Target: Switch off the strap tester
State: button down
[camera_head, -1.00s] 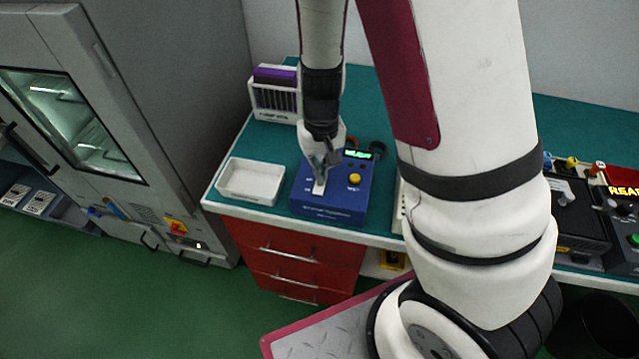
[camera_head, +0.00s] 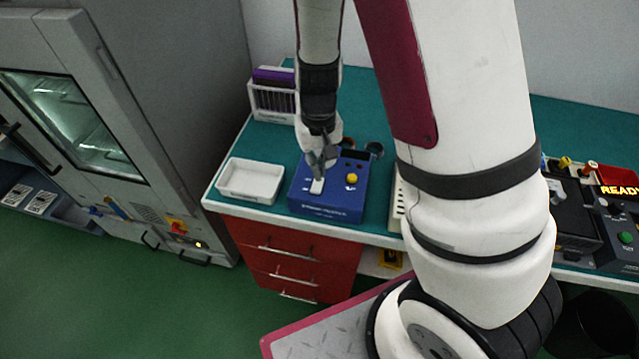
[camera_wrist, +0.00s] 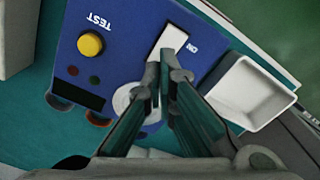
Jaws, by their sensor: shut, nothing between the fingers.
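The strap tester is a blue box (camera_head: 330,206) on the green bench, also in the wrist view (camera_wrist: 122,45). It has a yellow TEST button (camera_wrist: 90,44) and a white switch lever (camera_wrist: 172,40) beside an ON mark. Its display (camera_wrist: 78,93) is dark. My gripper (camera_head: 317,176) points down over the tester's left part. In the wrist view its fingers (camera_wrist: 165,68) are together and empty, right at the white lever. I cannot tell whether they touch it. The fingers hide part of the switch.
A white tray (camera_head: 250,181) stands left of the tester, near the bench edge. A rack with purple items (camera_head: 273,95) stands behind. A grey cabinet (camera_head: 200,80) is at the left. Other devices, one showing READY (camera_head: 622,190), are at the right.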

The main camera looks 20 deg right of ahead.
jog(key=shift+r+p, duration=1.25)
jog(key=shift+r, duration=1.1)
jog(key=shift+r, duration=0.1)
notch_tip(320, 180, up, 8)
jog(key=t+y, duration=0.1)
send_over(316, 186)
jog(key=s+r+n+t, duration=0.1)
jog(key=s+r, duration=0.3)
jog(key=r, duration=0.3)
jog(key=s+r+t, duration=0.2)
jog(key=s+r, duration=0.2)
jog(key=r, duration=0.3)
jog(key=s+d+r+t+h+b, duration=0.1)
jog(key=s+r, duration=0.3)
jog(key=s, duration=0.4)
jog(key=shift+s+d+t, duration=0.15)
jog(key=shift+s+t, duration=0.15)
jog(key=c, duration=2.3)
grip_release()
